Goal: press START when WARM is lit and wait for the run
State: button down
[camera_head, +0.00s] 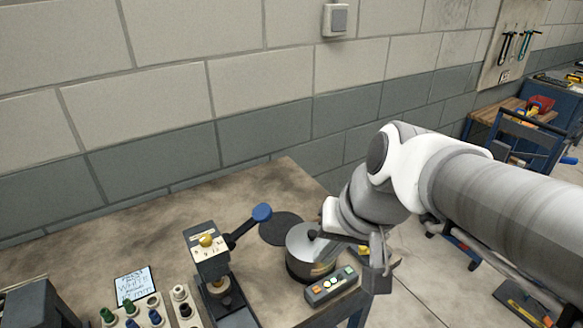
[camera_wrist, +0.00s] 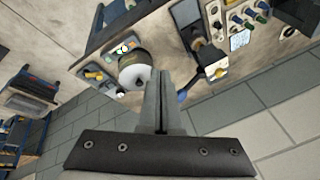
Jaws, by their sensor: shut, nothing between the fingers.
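A small grey button box (camera_head: 331,287) with orange, green and pale buttons lies near the table's front right edge. It also shows in the wrist view (camera_wrist: 123,48), beyond the pot. Its labels are too small to read, so I cannot tell which button is START or whether WARM is lit. My gripper (camera_head: 376,283) is shut and empty, with its fingers pointing down to the right of the box, apart from it. The shut fingers fill the middle of the wrist view (camera_wrist: 162,78).
A round metal pot (camera_head: 304,247) stands just behind the box, close to my gripper. A small press (camera_head: 208,248) with a blue-knobbed lever (camera_head: 261,213) stands to its left. A lettered panel (camera_head: 135,286) and several coloured knobs are further left. Open floor lies beyond the table's right edge.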

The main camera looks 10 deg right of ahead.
jog(key=w+d+f+m+y+b, duration=0.2)
jog(key=w+d+f+m+y, duration=0.2)
jog(key=w+f+m, duration=0.55)
jog(key=w+d+f+m+t, duration=0.2)
jog(key=w+d+f+m, duration=0.1)
jog(key=d+f+m, duration=0.1)
jog(key=w+d+f+m+t+h+b, duration=0.1)
jog(key=w+d+f+m, duration=0.2)
jog(key=d, duration=0.3)
jog(key=shift+d+f+m+t, duration=0.25)
jog(key=shift+f+m+t, duration=0.15)
jog(key=shift+f+m, duration=0.25)
jog(key=b, duration=0.5)
send_over(349, 271)
jog(key=d, duration=0.1)
jog(key=f, duration=0.6)
jog(key=shift+s+f, duration=0.25)
jog(key=shift+f, duration=0.15)
jog(key=shift+f+b, duration=0.95)
jog(key=shift+b, duration=0.4)
jog(key=shift+f, duration=0.1)
jog(key=shift+f+b, duration=0.3)
jog(key=shift+b, duration=0.35)
